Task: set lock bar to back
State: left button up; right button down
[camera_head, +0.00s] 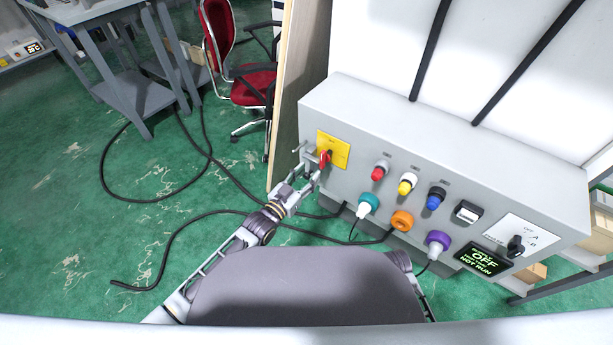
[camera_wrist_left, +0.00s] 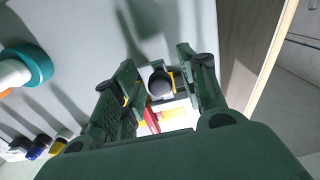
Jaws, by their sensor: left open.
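My left gripper (camera_head: 309,168) is open at the left end of the grey control box, just below the yellow plate (camera_head: 340,146) with the red rotary handle (camera_head: 324,158). In the left wrist view, a pale bar with a round black end (camera_wrist_left: 160,84), which looks like the lock bar, lies between the open fingers of my left gripper (camera_wrist_left: 165,85). I cannot tell whether either finger touches it. The red handle (camera_wrist_left: 151,120) shows behind, partly hidden by the fingers. Which way the bar is set is hard to tell. My right gripper is out of view.
A display (camera_head: 484,260) reads OFF, NOT RUN. A wooden panel edge (camera_head: 300,80) stands left of the box. Cables lie on the green floor.

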pick_arm(q)
grip_shut()
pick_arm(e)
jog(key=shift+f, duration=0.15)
pick_arm(q)
jog(key=shift+w+a, duration=0.3)
jog(key=shift+a, duration=0.15)
jog(key=shift+w+a, duration=0.8)
jog(key=shift+a, duration=0.3)
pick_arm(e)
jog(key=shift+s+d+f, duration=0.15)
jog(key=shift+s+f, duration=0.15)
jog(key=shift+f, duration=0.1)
pick_arm(q)
jog(key=shift+c, duration=0.6)
grip_release()
jog(key=shift+a, duration=0.1)
jog(key=shift+o, duration=0.6)
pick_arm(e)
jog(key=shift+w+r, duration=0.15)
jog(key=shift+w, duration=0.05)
